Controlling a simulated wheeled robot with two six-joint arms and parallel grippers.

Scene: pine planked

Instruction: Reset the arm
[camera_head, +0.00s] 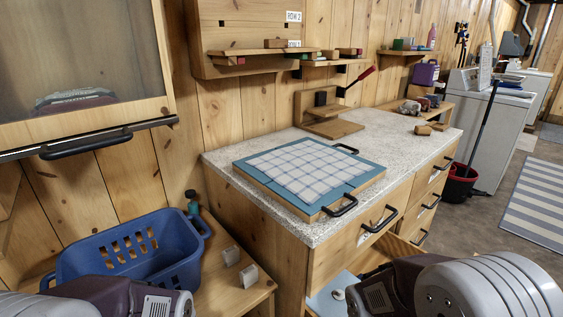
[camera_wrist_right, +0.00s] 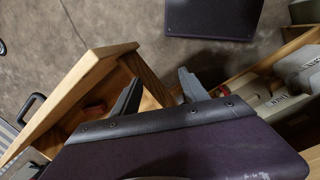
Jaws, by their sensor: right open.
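My right gripper (camera_wrist_right: 160,86) is open in the right wrist view, with its two dark fingers apart and nothing seen between them. The fingers are over or beside the wooden edge of an open drawer (camera_wrist_right: 100,70); I cannot tell whether they touch it. In the head view, part of my right arm (camera_head: 450,285) fills the bottom right, in front of the counter's drawers. Part of my left arm (camera_head: 110,298) shows at the bottom left, close to the blue basket (camera_head: 120,255). My left gripper's fingers are out of view.
The speckled counter (camera_head: 235,163) holds a blue-edged board with a checked cloth (camera_head: 300,165) and black handles. Drawers with black handles (camera_head: 380,218) are below it. A glass-fronted cabinet (camera_head: 80,70) hangs at upper left.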

